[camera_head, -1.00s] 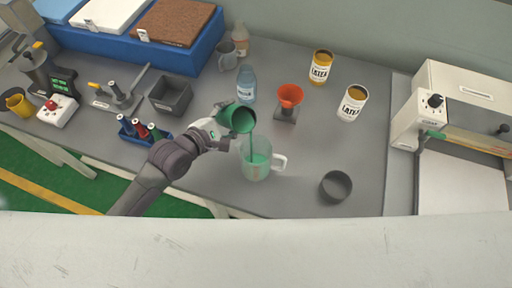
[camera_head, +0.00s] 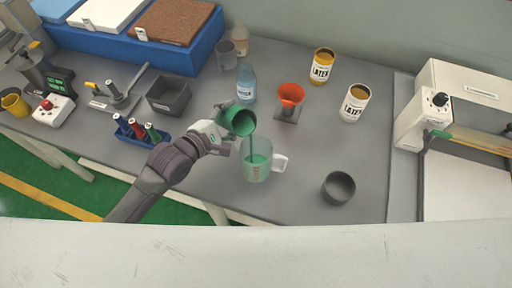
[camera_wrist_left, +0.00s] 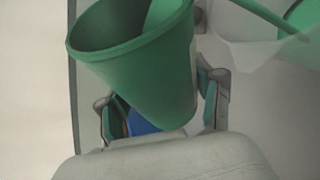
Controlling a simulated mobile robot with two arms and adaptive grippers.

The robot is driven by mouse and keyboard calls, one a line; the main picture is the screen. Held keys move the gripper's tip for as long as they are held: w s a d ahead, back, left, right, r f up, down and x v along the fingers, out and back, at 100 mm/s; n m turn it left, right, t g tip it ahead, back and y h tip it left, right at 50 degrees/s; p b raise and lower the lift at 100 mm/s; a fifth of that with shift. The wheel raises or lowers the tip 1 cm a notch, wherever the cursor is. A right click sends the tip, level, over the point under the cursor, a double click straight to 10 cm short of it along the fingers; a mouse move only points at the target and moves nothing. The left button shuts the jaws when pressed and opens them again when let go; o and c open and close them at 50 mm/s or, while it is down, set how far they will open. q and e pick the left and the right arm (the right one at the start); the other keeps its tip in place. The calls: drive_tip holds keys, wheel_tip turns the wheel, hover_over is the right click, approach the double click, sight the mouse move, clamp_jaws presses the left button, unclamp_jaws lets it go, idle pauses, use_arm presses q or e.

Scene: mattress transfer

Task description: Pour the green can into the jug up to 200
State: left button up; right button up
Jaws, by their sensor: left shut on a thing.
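My left gripper (camera_head: 217,134) is shut on the green can (camera_head: 238,121) and holds it tilted above the jug's left side. I cannot read the level against the marks. The jug (camera_wrist_left: 262,42) also shows in part in the left wrist view. My right gripper is not in view.
A dark grey bowl (camera_head: 338,187) stands right of the jug. Behind are a blue bottle (camera_head: 246,85), an orange funnel on a stand (camera_head: 290,95) and two latex cans (camera_head: 354,103). A blue bottle rack (camera_head: 140,133) is left of my gripper.

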use_arm(q)
drive_tip(key=shift+r+m+t+b, duration=0.4)
drive_tip(key=shift+r+m+b, duration=0.2)
drive_tip(key=shift+b, duration=0.5)
idle(0.9)
drive_tip(key=shift+f+m+t+b, duration=0.35)
drive_tip(key=shift+m+b, duration=0.35)
drive_tip(key=shift+b, duration=1.05)
idle(0.4)
drive_tip(key=shift+r, duration=0.15)
